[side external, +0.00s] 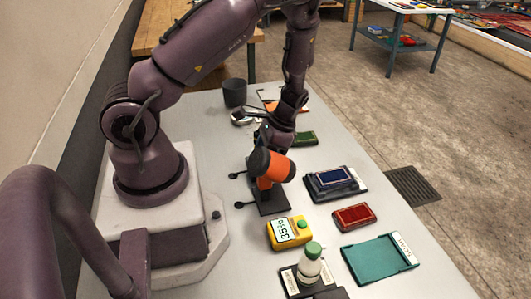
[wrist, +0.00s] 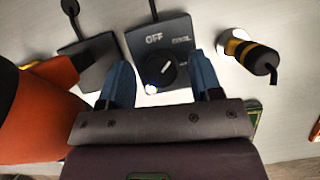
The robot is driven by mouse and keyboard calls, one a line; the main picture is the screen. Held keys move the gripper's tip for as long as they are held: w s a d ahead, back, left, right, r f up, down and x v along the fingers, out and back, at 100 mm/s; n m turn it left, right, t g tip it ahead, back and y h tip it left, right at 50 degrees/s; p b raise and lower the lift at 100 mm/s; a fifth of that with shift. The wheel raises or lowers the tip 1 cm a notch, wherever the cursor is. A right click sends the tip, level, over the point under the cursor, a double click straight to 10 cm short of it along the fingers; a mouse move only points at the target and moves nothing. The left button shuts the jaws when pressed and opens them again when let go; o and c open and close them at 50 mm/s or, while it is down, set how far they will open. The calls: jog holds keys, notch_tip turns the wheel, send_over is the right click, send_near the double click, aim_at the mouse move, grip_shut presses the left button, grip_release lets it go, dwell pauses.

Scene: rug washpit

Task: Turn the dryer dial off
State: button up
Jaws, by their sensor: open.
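The dryer dial (wrist: 154,73) is a round black knob on a dark panel (wrist: 140,38) in the wrist view. Its white mark points up and right, away from the word OFF at the panel's upper middle. A small light glows at the knob's lower edge. My gripper (wrist: 160,62) is open, with one blue finger on each side of the knob; I cannot tell whether they touch it. In the side view my gripper (side external: 272,138) is low over the table behind the orange and black dryer (side external: 278,167); the dial is hidden there.
The dryer stands on a dark base (side external: 270,201) close in front of my gripper. A green pad (side external: 305,138) lies close on the right. A dark cup (side external: 234,92) stands behind. A yellow meter (side external: 289,232), a white bottle (side external: 310,266) and a teal tray (side external: 380,259) are nearer the camera.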

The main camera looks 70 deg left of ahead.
jog(key=c, duration=0.9)
jog(key=n+h, duration=0.1)
jog(key=n, duration=0.3)
jog(key=shift+a+n+h, duration=0.15)
jog(key=shift+n+h, duration=0.25)
jog(key=n+h, duration=0.1)
jog(key=n, duration=0.1)
jog(key=n+t, duration=0.1)
jog(key=n, duration=0.2)
jog(key=shift+h, duration=0.4)
jog(key=shift+t, duration=0.3)
jog(key=o, duration=0.9)
